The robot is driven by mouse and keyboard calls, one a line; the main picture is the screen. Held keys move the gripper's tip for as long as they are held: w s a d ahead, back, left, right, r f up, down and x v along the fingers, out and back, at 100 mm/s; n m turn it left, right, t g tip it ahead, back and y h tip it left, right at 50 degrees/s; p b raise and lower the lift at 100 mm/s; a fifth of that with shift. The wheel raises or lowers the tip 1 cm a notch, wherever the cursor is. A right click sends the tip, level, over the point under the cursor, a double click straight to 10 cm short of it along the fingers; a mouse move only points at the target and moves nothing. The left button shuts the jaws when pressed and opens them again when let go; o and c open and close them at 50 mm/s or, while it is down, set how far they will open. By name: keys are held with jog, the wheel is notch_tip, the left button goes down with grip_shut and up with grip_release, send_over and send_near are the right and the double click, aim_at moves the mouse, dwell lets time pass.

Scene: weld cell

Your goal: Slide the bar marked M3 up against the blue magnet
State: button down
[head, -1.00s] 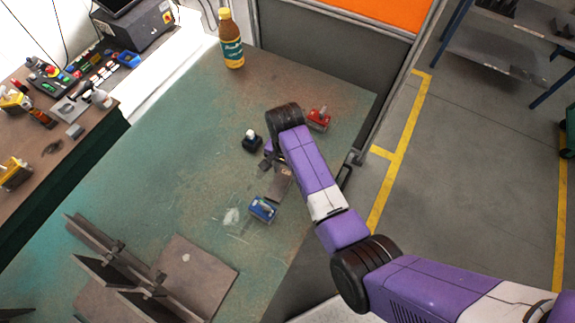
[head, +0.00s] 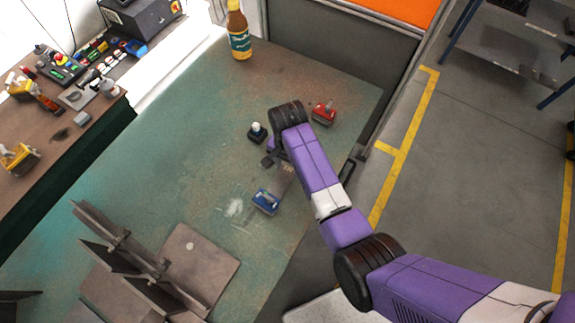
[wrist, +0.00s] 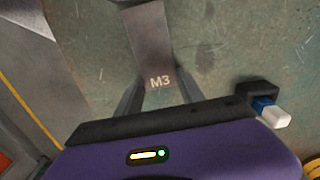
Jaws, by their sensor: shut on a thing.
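The bar marked M3 (wrist: 153,45) is a flat grey strip lying on the green table. Its marked end is between the fingers of my gripper (wrist: 155,98), which is shut on it. In the head view, my gripper (head: 270,160) is low over the table, and the bar (head: 284,178) shows partly behind my arm. The blue magnet (head: 266,201) sits just beyond the bar's other end. That end looks very close to the magnet; I cannot tell whether they touch.
A black magnet with a white knob (head: 257,133) stands close to my gripper; it also shows in the wrist view (wrist: 270,108). A red magnet (head: 323,112) is to the right. A bottle (head: 239,35) stands at the back. Steel plates (head: 205,265) fill the near left.

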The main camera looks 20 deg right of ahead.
jog(key=shift+w+d, duration=0.1)
jog(key=shift+d, duration=0.1)
jog(key=c, duration=0.6)
grip_release()
jog(key=shift+a, duration=0.1)
jog(key=shift+c, duration=0.2)
jog(key=shift+r+b, duration=0.45)
jog(key=shift+r, duration=3.45)
